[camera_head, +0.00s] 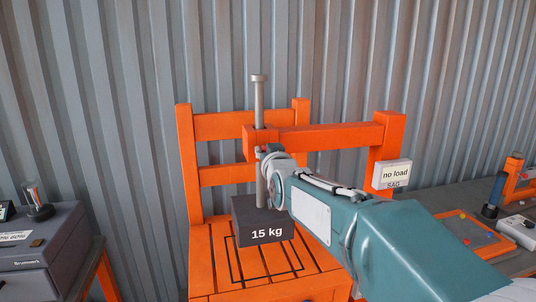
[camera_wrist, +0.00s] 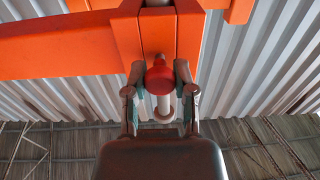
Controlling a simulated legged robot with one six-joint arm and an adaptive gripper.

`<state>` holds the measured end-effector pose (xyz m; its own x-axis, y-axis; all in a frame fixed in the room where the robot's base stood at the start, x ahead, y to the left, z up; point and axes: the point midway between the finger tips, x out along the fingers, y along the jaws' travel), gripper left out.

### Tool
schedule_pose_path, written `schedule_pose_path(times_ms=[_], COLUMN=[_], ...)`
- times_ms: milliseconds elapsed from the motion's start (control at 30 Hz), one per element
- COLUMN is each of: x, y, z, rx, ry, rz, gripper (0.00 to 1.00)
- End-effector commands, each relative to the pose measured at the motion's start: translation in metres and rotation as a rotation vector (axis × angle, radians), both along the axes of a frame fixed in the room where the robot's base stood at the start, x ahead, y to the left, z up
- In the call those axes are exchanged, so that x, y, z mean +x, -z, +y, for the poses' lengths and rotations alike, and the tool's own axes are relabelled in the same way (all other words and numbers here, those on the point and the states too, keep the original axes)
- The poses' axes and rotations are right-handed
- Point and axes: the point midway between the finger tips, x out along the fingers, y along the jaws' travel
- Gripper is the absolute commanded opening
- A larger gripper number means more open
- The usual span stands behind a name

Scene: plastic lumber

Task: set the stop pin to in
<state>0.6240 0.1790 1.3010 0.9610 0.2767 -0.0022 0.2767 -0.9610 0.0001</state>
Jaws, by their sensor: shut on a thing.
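The stop pin shows as a red round knob (camera_wrist: 159,77) at the orange guide block in the wrist view. My gripper (camera_wrist: 160,90) has its two fingers on either side of the knob and is shut on it. In the head view my gripper (camera_head: 268,154) is just below the orange guide block (camera_head: 260,140) and hides the pin. How deep the pin sits cannot be told. A grey rod (camera_head: 259,100) passes upright through the block. A dark weight marked 15 kg (camera_head: 265,233) is at its lower end, over the orange seat.
An orange chair (camera_head: 188,160) stands against the corrugated wall, with an orange beam (camera_head: 335,137) across to a post. A grey cabinet (camera_head: 40,255) stands left. A bench with an orange tray (camera_head: 475,230) stands right.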

Motion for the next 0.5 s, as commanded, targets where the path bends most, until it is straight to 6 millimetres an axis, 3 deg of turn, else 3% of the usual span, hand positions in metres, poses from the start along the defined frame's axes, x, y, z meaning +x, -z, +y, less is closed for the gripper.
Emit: schedule_pose_path(times_ms=[167, 200, 267, 300, 500], x=[0.0004, 0.0004, 0.0003, 0.0004, 0.0002], y=[-0.0014, -0.0016, -0.0016, -0.0015, -0.0012], z=[0.0003, 0.0003, 0.0003, 0.0002, 0.0001], rx=[0.001, 0.001, 0.001, 0.001, 0.001], ry=[0.000, 0.000, 0.000, 0.000, 0.000], rz=[-0.004, -0.005, -0.005, -0.005, -0.004], gripper=[0.00, 0.39, 0.65, 0.69, 0.69])
